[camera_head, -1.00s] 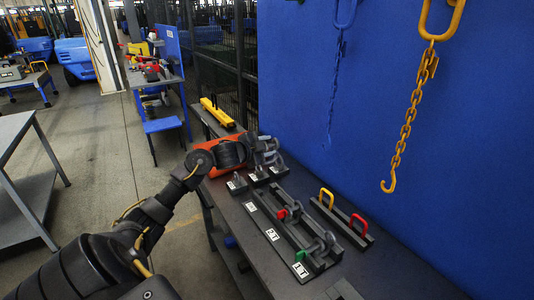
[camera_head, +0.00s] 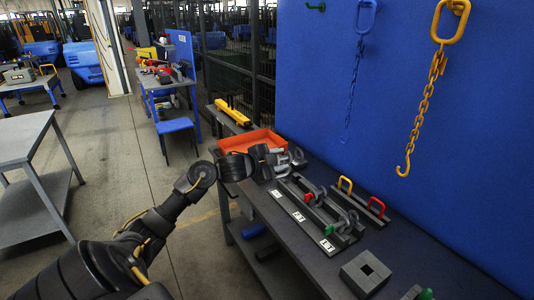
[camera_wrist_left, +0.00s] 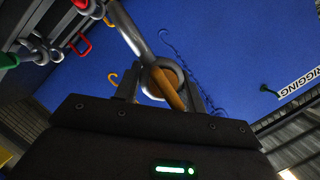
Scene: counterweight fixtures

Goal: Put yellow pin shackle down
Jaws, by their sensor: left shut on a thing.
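My left gripper (camera_head: 272,161) is over the far part of the dark bench, just in front of the orange tray. In the left wrist view its fingers (camera_wrist_left: 161,88) are shut on a grey metal shackle with an orange-yellow pin, the yellow pin shackle (camera_wrist_left: 172,90). In the head view grey shackle shapes (camera_head: 297,156) show at the fingertips; the held one is hard to tell from those behind. I cannot tell whether it touches the bench. My right gripper is not in view.
The orange tray (camera_head: 252,142) lies behind the gripper. A rack (camera_head: 300,213) holds shackles with red (camera_head: 308,196) and green (camera_head: 327,245) parts. Red (camera_head: 376,207) and yellow (camera_head: 345,185) handles stand beside it. A grey block (camera_head: 365,272) is nearer. Chains hang on the blue panel (camera_head: 400,100).

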